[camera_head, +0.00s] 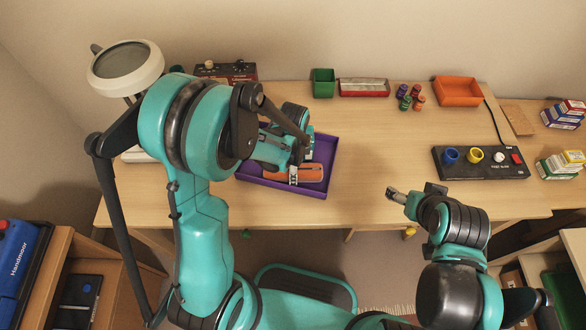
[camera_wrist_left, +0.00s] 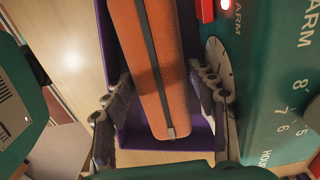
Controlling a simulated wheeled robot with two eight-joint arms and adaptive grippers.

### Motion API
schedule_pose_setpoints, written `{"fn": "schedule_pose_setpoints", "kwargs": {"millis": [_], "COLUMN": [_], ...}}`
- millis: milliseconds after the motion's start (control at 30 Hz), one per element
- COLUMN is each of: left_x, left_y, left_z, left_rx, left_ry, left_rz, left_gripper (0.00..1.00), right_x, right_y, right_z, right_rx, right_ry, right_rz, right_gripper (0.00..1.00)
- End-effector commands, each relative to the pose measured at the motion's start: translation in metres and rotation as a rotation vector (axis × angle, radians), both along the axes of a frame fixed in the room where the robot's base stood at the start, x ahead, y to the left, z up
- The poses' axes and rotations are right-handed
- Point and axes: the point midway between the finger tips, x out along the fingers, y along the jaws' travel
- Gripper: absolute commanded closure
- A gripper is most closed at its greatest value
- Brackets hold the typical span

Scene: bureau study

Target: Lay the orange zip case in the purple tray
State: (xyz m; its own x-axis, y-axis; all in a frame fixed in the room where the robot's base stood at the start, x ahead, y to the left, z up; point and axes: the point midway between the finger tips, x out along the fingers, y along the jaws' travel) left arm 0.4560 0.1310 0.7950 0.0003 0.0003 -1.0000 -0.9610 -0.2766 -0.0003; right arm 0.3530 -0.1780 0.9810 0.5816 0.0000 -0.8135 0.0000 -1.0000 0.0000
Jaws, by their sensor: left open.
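The orange zip case (camera_head: 310,173) lies in the purple tray (camera_head: 243,173), on the desk left of centre, partly hidden by my left arm. In the left wrist view the case (camera_wrist_left: 150,65) is long and orange with a dark zip and a small metal pull. Purple tray walls (camera_wrist_left: 103,30) show on both sides of it. My left gripper (camera_head: 293,178) is open over the case; in the wrist view its fingers (camera_wrist_left: 160,115) stand either side of it, with no clear grip. My right gripper (camera_head: 391,194) is over the desk's front part, away from the tray, with no object visible in it.
A black control panel (camera_head: 483,175) stands on the right. A green box (camera_head: 323,83), a red tray (camera_head: 363,88), several small bottles (camera_head: 410,97) and an orange bin (camera_head: 457,91) line the back. A teal surface marked ALARM (camera_wrist_left: 265,70) fills the wrist view's right. The desk middle is clear.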

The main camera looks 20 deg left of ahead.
Motion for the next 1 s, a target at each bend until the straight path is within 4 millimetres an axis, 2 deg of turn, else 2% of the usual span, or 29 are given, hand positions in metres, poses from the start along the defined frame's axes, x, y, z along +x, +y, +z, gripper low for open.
{"fn": "schedule_pose_setpoints", "kwargs": {"millis": [167,500,600,767,867,1000], "left_x": [0.0,0.0,0.0,-0.001,-0.006,-0.022], "left_y": [0.0,0.0,0.0,0.0,0.003,0.013], "left_z": [0.019,0.093,0.108,0.122,0.134,0.165], "left_rx": [0.0,0.0,0.0,-0.001,-0.005,-0.031], "left_ry": [0.0,0.0,0.0,-0.004,-0.034,-0.135], "left_rz": [0.0,0.0,0.0,0.008,0.07,0.284], "left_gripper": [0.42,0.42,0.42,0.42,0.42,0.42], "right_x": [0.0,0.0,0.0,0.0,0.0,0.0], "right_y": [0.0,0.0,0.0,0.0,0.0,0.0], "right_z": [0.01,0.04,0.045,0.048,0.048,0.048], "right_rx": [0.0,0.0,0.0,0.0,0.0,0.0], "right_ry": [0.0,0.0,0.0,0.0,0.0,0.0], "right_rz": [0.0,0.0,0.0,0.0,0.0,0.0], "right_gripper": [0.26,0.26,0.26,0.26,0.26,0.26]}}
